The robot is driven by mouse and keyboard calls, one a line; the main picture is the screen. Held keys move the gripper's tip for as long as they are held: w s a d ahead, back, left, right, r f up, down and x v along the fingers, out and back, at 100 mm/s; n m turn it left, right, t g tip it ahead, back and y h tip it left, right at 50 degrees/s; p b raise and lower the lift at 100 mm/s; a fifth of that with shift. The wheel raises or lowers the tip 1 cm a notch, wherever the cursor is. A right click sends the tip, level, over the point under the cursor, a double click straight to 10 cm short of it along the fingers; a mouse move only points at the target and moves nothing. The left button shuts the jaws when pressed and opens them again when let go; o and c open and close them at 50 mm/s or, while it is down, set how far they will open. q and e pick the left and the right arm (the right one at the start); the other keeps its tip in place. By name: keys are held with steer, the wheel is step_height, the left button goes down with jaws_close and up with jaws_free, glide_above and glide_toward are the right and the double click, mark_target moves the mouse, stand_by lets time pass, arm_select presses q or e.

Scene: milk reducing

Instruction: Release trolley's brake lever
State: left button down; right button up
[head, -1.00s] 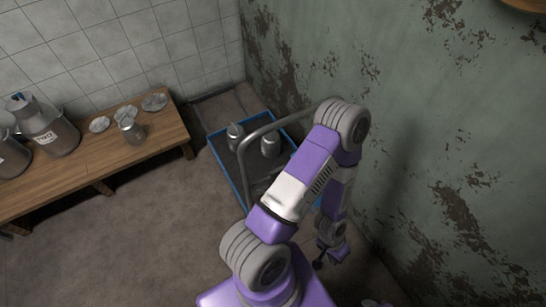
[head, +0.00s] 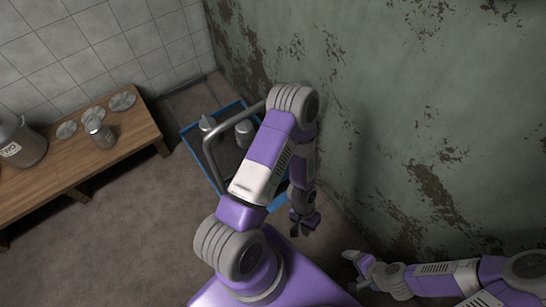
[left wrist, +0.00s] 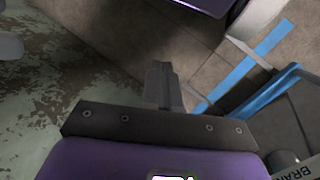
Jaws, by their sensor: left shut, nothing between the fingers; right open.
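The trolley (head: 193,148) is a dark platform with a blue rim and a bent grey tube handle (head: 208,152), standing near the green wall in the head view. My left arm covers part of it. My left gripper (head: 298,230) hangs low on the near right side of the trolley, apart from the handle. In the left wrist view its fingers (left wrist: 163,85) are shut and empty, with the trolley's blue rim (left wrist: 238,84) to their right. A label beginning "BRA" (left wrist: 293,172) shows at the lower right corner; I cannot make out the lever itself. My right gripper (head: 352,268) is open at the lower right.
Metal cans (head: 243,133) stand on the trolley. A wooden bench (head: 75,165) with a milk can (head: 22,148), a smaller can (head: 98,134) and lids runs along the tiled wall. The peeling green wall (head: 400,150) bounds the right side. Floor between bench and trolley is clear.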

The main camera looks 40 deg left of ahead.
steer(key=shift+o, duration=0.5)
step_height(320, 180, down, 3)
steer(key=shift+w+b, duration=0.1)
steer(key=shift+b, duration=1.05)
arm_select(q)
steer(key=w+a+f+m+g+y+b, duration=0.1)
steer(key=a+f+m+g+y, duration=0.45)
steer(key=a+f, duration=0.7)
steer(key=w+a+r+g+y+b, duration=0.1)
steer(key=w+a+r+y+b, duration=0.25)
steer(key=w+a+y, duration=0.55)
steer(key=w+d+r+n+t+y+b, duration=0.1)
steer(key=w+d+r+y, duration=0.4)
steer(key=w+r+y, duration=0.3)
steer(key=shift+d+r+n+y, duration=0.15)
steer(key=shift+r+n+y, duration=0.25)
steer(key=shift+y, duration=0.45)
arm_select(e)
step_height(320, 180, down, 6)
steer(key=shift+r, duration=0.25)
arm_select(q)
steer(key=shift+t, duration=0.25)
